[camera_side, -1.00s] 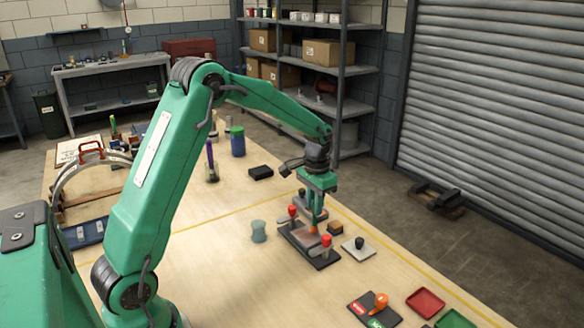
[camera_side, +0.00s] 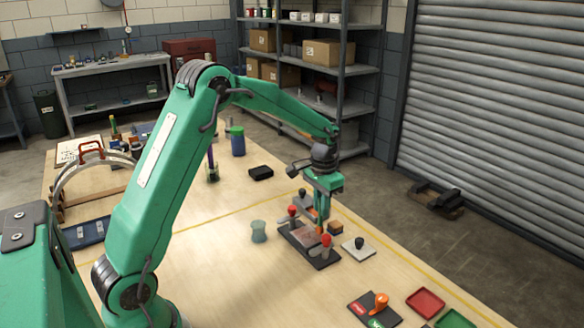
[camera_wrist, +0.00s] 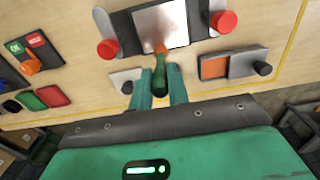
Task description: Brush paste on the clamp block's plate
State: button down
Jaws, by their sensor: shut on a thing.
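The clamp block (camera_side: 322,262) is a dark base with two red knobs on the table. Its flat metal plate (camera_side: 303,236) has a reddish-brown smear; in the wrist view the plate (camera_wrist: 178,12) is at the top, with bare shiny metal beside the smear. My gripper (camera_side: 323,208) is above the block's far right edge. In the wrist view my gripper (camera_wrist: 160,84) is shut on the green handle of a brush (camera_wrist: 159,72). The brush's orange tip (camera_wrist: 160,48) shows at the plate's near edge; I cannot tell whether it touches.
A grey holder with an orange-brown face (camera_wrist: 215,67) and a pale plate with a black knob (camera_side: 360,249) flank the brush. A red tray (camera_side: 426,302) and a panel with an orange knob (camera_side: 376,308) lie front right. A grey-green spool-shaped piece (camera_side: 259,232) stands left.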

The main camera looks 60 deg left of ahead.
jog(key=shift+s, duration=1.7)
jog(key=shift+s, duration=1.65)
jog(key=shift+w, duration=0.1)
jog(key=shift+w, duration=1.6)
jog(key=shift+w, duration=0.1)
jog(key=shift+w+r, duration=0.1)
jog(key=shift+w, duration=1.45)
